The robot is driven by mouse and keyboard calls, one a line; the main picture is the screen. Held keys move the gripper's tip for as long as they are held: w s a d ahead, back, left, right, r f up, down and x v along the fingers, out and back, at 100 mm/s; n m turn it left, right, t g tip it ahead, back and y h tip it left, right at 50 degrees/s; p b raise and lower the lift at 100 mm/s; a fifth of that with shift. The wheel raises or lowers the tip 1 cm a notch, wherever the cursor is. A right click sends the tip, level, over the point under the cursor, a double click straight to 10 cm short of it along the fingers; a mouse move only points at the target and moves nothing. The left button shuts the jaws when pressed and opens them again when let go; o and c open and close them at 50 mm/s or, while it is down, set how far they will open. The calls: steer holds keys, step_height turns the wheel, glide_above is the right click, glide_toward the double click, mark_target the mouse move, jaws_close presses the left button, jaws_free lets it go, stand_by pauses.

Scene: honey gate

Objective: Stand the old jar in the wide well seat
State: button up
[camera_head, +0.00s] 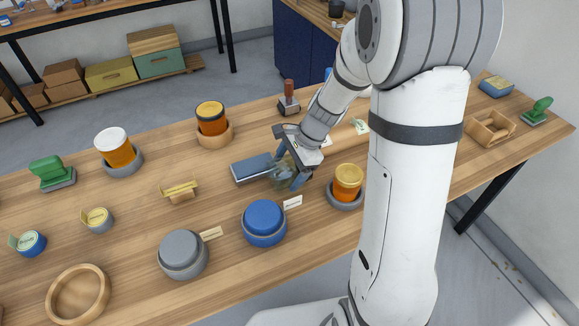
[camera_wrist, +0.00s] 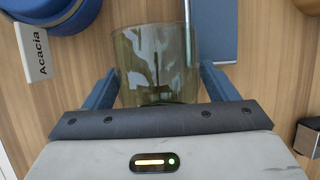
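A greenish clear glass jar (camera_head: 283,173), possibly the old jar, is between the blue fingers of my gripper (camera_head: 290,172). In the wrist view the glass jar (camera_wrist: 155,62) fills the space between both fingers (camera_wrist: 160,85), which appear to press on its sides. It looks empty. Whether its base touches the table is hidden. An empty wide wooden ring (camera_head: 61,282) lies at the front left; I cannot tell whether it is the wide well seat.
A flat blue-grey block (camera_head: 250,168) lies just left of the jar. A blue lidded pot (camera_head: 263,219) and a grey one (camera_head: 181,250) stand in front. The Acacia card (camera_wrist: 36,52) shows in the wrist view. A wooden tray (camera_head: 491,130) is far right.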

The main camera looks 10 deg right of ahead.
steer(key=o, duration=0.3)
steer(key=shift+o, duration=0.2)
steer(key=shift+f, duration=0.1)
